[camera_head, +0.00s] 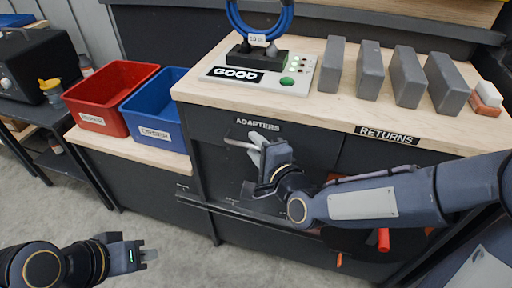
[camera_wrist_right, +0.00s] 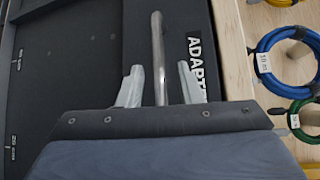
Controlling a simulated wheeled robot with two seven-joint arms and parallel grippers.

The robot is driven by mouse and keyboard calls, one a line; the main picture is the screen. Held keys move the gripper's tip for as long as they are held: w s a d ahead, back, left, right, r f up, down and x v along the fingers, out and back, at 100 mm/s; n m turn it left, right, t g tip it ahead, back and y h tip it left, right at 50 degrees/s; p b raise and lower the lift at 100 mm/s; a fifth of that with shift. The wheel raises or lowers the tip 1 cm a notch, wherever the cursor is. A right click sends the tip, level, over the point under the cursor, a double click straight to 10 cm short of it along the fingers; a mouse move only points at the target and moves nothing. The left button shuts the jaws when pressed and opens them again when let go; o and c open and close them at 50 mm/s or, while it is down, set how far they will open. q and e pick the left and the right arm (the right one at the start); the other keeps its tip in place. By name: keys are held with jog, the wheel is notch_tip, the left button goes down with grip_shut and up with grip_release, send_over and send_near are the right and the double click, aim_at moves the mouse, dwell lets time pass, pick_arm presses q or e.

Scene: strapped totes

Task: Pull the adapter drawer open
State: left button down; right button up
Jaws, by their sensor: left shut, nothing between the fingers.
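The adapter drawer (camera_head: 215,131) is a dark front labelled "ADAPTERS" under the wooden bench top. It looks flush with the cabinet. Its silver bar handle (camera_head: 238,143) shows left of my right gripper (camera_head: 258,146), and also in the right wrist view (camera_wrist_right: 158,50). In that view the right gripper's two pale fingers (camera_wrist_right: 160,88) stand apart, one on each side of the bar, with gaps visible. My arm hides part of the drawer front. My left gripper (camera_head: 150,255) is shut and empty, low at the left, over the floor.
A red bin (camera_head: 108,93) and a blue bin (camera_head: 152,115) stand on a lower shelf at left. On the bench top are a tester (camera_head: 265,73) with a blue cable coil (camera_head: 260,30) and several grey blocks (camera_head: 370,72). A "RETURNS" label (camera_head: 387,135) is right of the drawer.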

jog(key=shift+w+a, duration=0.1)
jog(key=shift+w, duration=0.1)
jog(key=shift+c, duration=0.3)
grip_shut()
